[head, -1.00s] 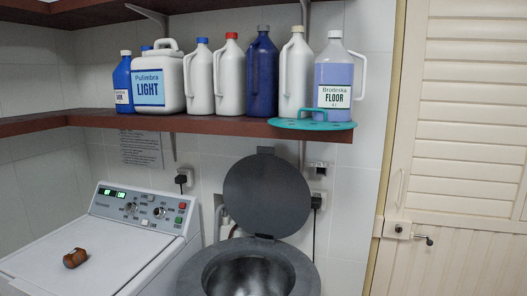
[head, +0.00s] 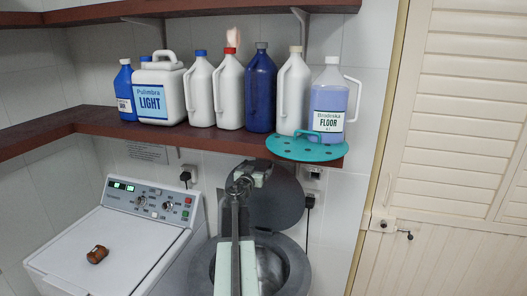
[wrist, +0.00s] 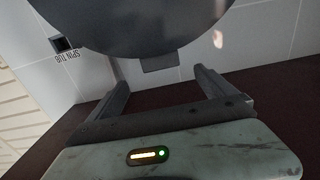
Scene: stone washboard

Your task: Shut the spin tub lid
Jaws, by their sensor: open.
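The spin tub lid (head: 290,205) is a dark grey disc standing raised behind the round grey spin tub (head: 298,268), whose mouth is open. My arm crosses in front of the tub and hides part of it and the lid's left side. My gripper (head: 252,170) is near the lid's upper edge, and contact cannot be told there. In the wrist view the lid (wrist: 135,22) fills the top, with its small tab (wrist: 158,63) between and beyond the fingers. My gripper (wrist: 162,82) is open with nothing between its fingers.
A shelf (head: 100,125) above holds several bottles. A teal perforated disc with a handle (head: 290,150) overhangs its front edge just above my gripper. A louvred door (head: 455,130) is right.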

